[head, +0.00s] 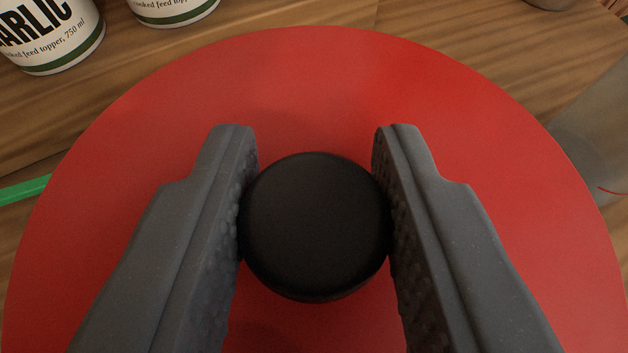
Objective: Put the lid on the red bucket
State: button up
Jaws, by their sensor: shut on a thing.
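A round red lid (310,90) with a black knob (315,225) at its middle fills most of the head view. My gripper (315,215) is shut on the knob, with one dark grey finger pressed against its left side and the other against its right. The lid hides most of what is beneath it. No red bucket can be made out, and I cannot tell how high the lid is above the surface.
A wooden surface (330,14) shows behind the lid. Two white tins with green bands stand at the upper left, one labelled garlic (60,35) and another beside it (172,12). A green strip (22,189) lies at the left edge. A greyish translucent object (592,135) is at the right.

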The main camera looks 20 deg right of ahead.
jog(key=shift+f, duration=0.4)
jog(key=o, duration=0.7)
jog(key=shift+s+r, duration=0.1)
jog(key=shift+b+v, duration=0.8)
jog(key=shift+v, duration=4.6)
jog(key=s+a+r+n+t+y, duration=0.1)
jog(key=a+r, duration=0.4)
jog(key=r, duration=0.5)
jog(key=s+a+r+n+t+y, duration=0.15)
jog(key=a+r, duration=0.25)
jog(key=r, duration=0.6)
jog(key=s+a+r+n+t+y, duration=0.15)
jog(key=a+r, duration=0.35)
jog(key=r, duration=0.5)
jog(key=shift+n+y, duration=0.4)
jog(key=shift+y, duration=0.2)
jog(key=s+r, duration=0.3)
jog(key=s+a+r, duration=0.1)
jog(key=s+r, duration=0.2)
jog(key=r, duration=0.1)
jog(key=s+a+r, duration=0.1)
jog(key=s+r, duration=0.2)
jog(key=r, duration=0.1)
jog(key=shift+a+r, duration=0.15)
